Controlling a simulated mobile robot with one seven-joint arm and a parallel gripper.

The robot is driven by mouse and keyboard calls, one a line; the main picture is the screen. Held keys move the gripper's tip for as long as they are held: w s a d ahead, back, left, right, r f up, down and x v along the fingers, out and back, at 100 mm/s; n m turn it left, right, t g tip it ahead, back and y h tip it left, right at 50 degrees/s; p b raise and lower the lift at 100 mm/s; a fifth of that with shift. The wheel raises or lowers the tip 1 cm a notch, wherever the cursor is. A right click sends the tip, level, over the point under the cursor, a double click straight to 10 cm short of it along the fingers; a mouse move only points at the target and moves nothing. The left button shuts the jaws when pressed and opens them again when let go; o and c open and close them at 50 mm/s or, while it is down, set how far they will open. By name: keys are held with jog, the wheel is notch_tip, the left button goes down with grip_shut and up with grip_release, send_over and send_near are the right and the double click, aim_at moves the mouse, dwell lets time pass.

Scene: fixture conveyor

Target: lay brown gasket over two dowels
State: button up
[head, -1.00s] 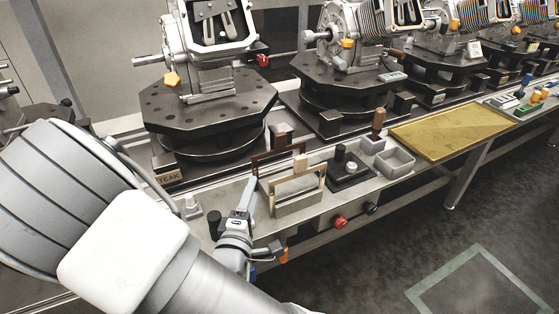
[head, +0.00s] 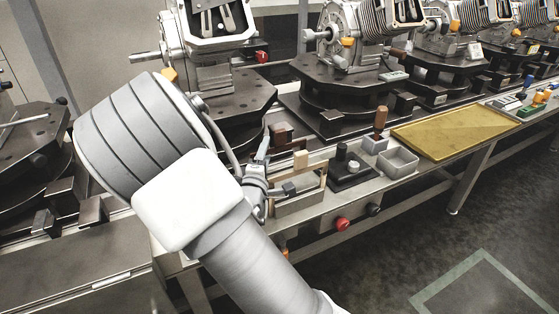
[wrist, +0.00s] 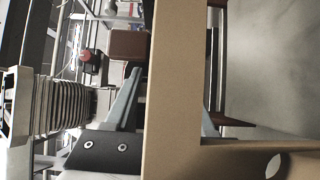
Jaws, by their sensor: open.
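My gripper (head: 277,170) is open at the front rack, its fingers spread. A tan rectangular frame (head: 322,182) stands upright just right of it. In the wrist view a tan frame (wrist: 175,90) fills the middle, very close, showing between the grey fingers; I cannot tell whether they touch it. The dark brown frame is mostly hidden behind my gripper in the head view; a dark reddish-brown strip (wrist: 232,128) shows behind the tan one in the wrist view. A black base (head: 352,178) with a black post (head: 341,151) and a pale knob stands to the right.
Grey bins (head: 398,161), a brown-handled tool (head: 380,120) and a yellow tray (head: 455,132) lie farther right along the bench. Machines on dark octagonal plates (head: 345,90) stand behind. Red and black knobs (head: 342,224) stick out at the front edge.

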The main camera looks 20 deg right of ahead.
jog(key=shift+w, duration=0.2)
grip_shut()
jog(key=shift+r, duration=0.1)
notch_tip(320, 180, up, 10)
jog(key=p, duration=0.4)
jog(key=shift+p, duration=0.3)
